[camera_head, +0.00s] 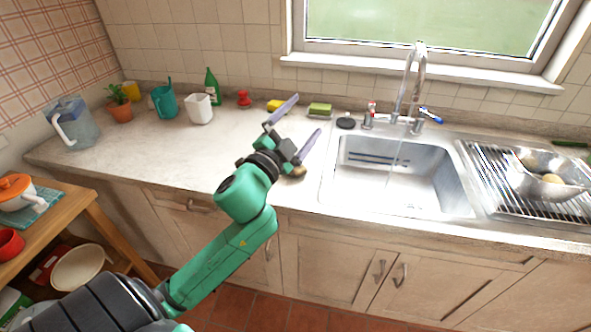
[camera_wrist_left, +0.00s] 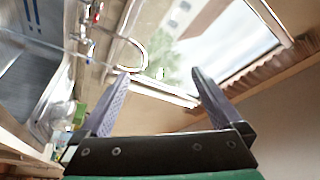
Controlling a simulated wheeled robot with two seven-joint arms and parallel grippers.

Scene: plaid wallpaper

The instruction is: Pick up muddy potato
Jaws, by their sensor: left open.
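A small brown lump, likely the muddy potato (camera_head: 297,171), sits on the counter left of the sink, partly hidden behind my left gripper. My left gripper (camera_head: 308,113) is open and empty, its fingers pointing up and to the right above the counter. In the left wrist view my gripper (camera_wrist_left: 160,73) shows both fingers spread, with the tap and window beyond and no potato in sight. My right gripper is not in view.
The sink (camera_head: 398,175) with its tap (camera_head: 410,85) lies right of my gripper. A metal bowl (camera_head: 520,185) with yellowish potatoes stands on the drainer at right. The counter's left middle is clear.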

